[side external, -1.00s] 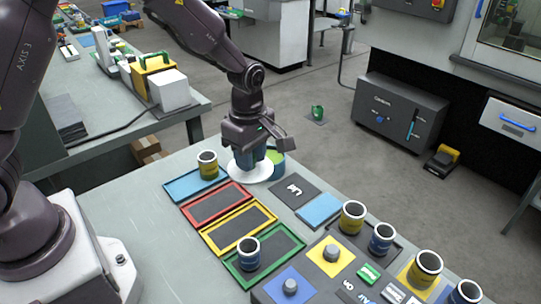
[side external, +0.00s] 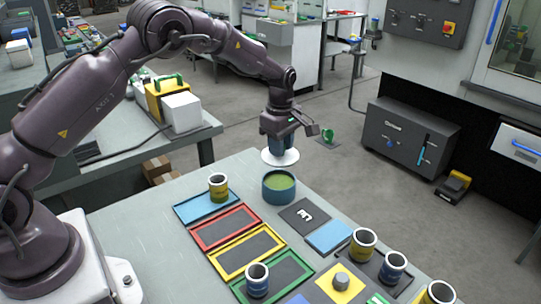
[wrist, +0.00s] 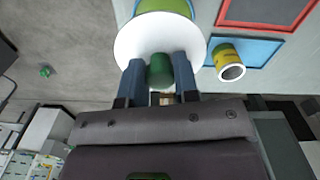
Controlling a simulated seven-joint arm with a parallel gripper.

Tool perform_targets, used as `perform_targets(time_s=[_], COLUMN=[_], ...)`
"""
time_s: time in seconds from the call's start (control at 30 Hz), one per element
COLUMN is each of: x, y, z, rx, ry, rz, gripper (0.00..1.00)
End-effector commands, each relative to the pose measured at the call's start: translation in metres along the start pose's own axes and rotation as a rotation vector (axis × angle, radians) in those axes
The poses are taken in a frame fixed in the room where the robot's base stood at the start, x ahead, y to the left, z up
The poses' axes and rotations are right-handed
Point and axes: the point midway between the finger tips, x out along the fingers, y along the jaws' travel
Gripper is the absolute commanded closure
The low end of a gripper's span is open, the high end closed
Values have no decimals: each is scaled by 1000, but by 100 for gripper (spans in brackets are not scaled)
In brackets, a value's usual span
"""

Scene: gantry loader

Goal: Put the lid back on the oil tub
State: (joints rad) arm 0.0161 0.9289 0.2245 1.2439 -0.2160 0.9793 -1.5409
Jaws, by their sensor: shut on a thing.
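The oil tub (side external: 279,190) is a round teal tub, open at the top, with green oil inside. It stands upright near the table's far edge. The lid (side external: 280,158) is a white disc, held roughly level above and behind the tub in the side view, apart from it. My gripper (side external: 279,147) is shut on the lid's green knob (wrist: 159,70), which shows between the fingers in the wrist view. There the lid (wrist: 135,45) covers part of the tub (wrist: 165,6), whose edge shows at the top.
A yellow can (side external: 218,187) stands on the blue tray (side external: 190,211) left of the tub. A red tray (side external: 214,240), a dark marked plate (side external: 299,213) and a blue plate (side external: 330,236) lie nearer. More cans stand at the front right.

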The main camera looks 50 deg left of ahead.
Motion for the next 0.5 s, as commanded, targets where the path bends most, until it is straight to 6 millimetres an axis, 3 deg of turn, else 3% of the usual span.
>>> perform_targets(time_s=[0.5], x=[42], y=[-4], z=[0], rx=[11], ry=[0], rz=[-15], gripper=[95])
